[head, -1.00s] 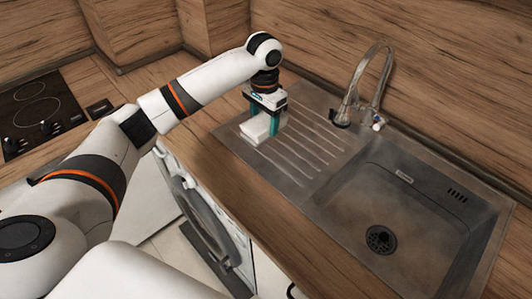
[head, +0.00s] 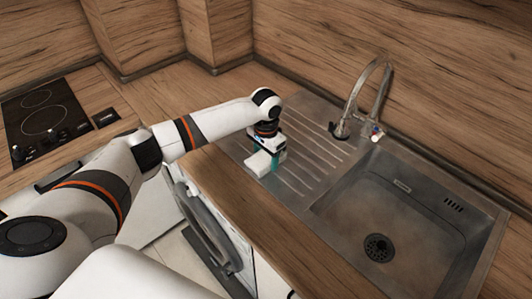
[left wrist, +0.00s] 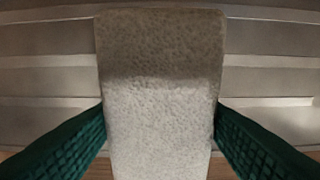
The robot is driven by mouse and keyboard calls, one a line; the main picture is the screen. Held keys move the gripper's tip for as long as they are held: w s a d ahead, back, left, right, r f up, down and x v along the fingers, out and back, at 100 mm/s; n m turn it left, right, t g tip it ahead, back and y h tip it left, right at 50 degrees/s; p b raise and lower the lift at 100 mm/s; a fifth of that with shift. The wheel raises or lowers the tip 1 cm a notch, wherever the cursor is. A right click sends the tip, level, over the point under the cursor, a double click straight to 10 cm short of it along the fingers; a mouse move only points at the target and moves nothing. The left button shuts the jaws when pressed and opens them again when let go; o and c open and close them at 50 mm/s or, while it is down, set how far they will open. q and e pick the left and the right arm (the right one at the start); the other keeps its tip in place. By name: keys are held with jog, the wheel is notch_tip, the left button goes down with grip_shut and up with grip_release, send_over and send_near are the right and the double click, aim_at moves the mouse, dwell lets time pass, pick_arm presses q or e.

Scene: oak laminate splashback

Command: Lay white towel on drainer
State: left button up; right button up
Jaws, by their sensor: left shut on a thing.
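The white towel (head: 259,164) is a small folded block at the front left part of the ribbed drainer (head: 312,150). My left gripper (head: 267,162) points down and is shut on the towel. In the left wrist view the towel (left wrist: 160,95) fills the middle, with a green finger pressed to each side and the drainer's ridges (left wrist: 50,80) behind it. The head view does not clearly show whether the towel's underside touches the drainer. My right gripper is not in view.
The sink basin (head: 400,215) and the chrome tap (head: 367,100) are to the right of the drainer. A wooden splashback (head: 440,70) stands behind. The hob (head: 45,117) is at far left. Most of the drainer is bare.

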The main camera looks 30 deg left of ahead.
aim_at(265, 156)
pick_arm(q)
jog(key=o, duration=0.9)
jog(key=shift+f, duration=0.1)
jog(key=shift+f+b, duration=0.35)
jog(key=shift+b, duration=0.8)
notch_tip(265, 156, up, 13)
jog(key=shift+a+f+b, duration=0.1)
jog(key=shift+f+b, duration=0.1)
jog(key=shift+b, duration=0.75)
